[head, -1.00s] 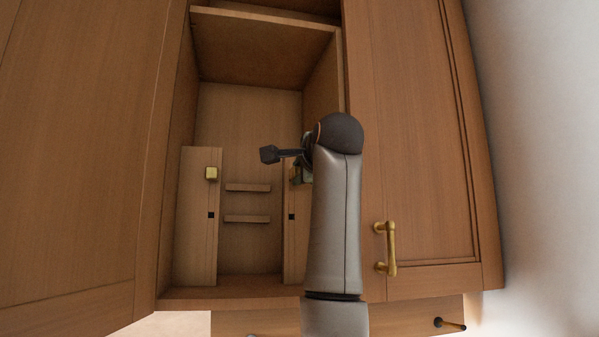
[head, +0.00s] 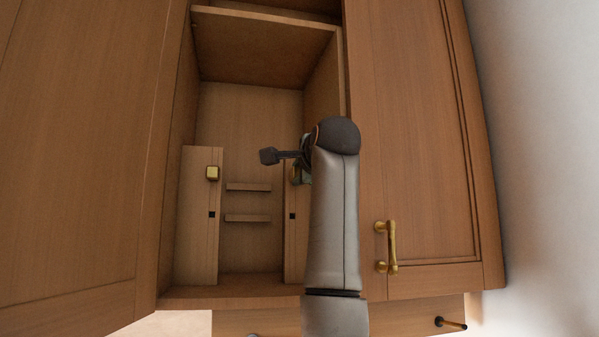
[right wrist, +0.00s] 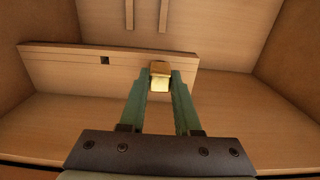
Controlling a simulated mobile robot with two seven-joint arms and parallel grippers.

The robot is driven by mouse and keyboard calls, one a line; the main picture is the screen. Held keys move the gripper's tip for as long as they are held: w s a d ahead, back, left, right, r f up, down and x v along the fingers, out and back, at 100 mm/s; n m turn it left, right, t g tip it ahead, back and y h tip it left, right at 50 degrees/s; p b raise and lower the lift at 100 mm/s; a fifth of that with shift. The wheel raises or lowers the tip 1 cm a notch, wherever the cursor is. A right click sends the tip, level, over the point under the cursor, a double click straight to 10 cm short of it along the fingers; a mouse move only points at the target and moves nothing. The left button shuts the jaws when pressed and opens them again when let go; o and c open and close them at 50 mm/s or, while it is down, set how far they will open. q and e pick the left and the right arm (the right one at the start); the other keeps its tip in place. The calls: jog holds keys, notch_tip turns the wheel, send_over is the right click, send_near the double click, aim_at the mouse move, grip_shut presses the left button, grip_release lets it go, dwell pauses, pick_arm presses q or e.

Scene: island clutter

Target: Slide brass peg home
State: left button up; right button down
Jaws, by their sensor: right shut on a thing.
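In the right wrist view my right gripper (right wrist: 160,82) is shut on a small brass peg (right wrist: 160,84), its two green fingers on either side. The peg sits against a wooden panel (right wrist: 60,62) that has a small dark square hole (right wrist: 105,60) to its left. How deep the peg is seated cannot be told. In the head view my right gripper (head: 300,174) is at the right panel (head: 293,245), and the arm hides most of the peg. A second brass peg (head: 212,173) is on the left panel (head: 197,250), above a dark square hole. My left gripper is not in view.
The panels stand inside an open wooden cabinet (head: 230,293). Two short wooden ledges (head: 248,187) lie between them. A door with a brass handle (head: 390,247) is on the right, and a large wooden door (head: 75,150) is on the left.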

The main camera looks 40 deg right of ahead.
jog(key=shift+w+d, duration=0.35)
jog(key=shift+w, duration=0.3)
jog(key=c, duration=0.5)
grip_release()
jog(key=shift+c, duration=0.2)
jog(key=shift+s+a+f+b, duration=0.1)
jog(key=shift+s+a+b, duration=0.05)
jog(key=shift+s+b, duration=0.15)
jog(key=b+v, duration=0.4)
jog(key=v, duration=0.7)
jog(key=shift+s+a, duration=0.2)
jog(key=shift+s, duration=0.15)
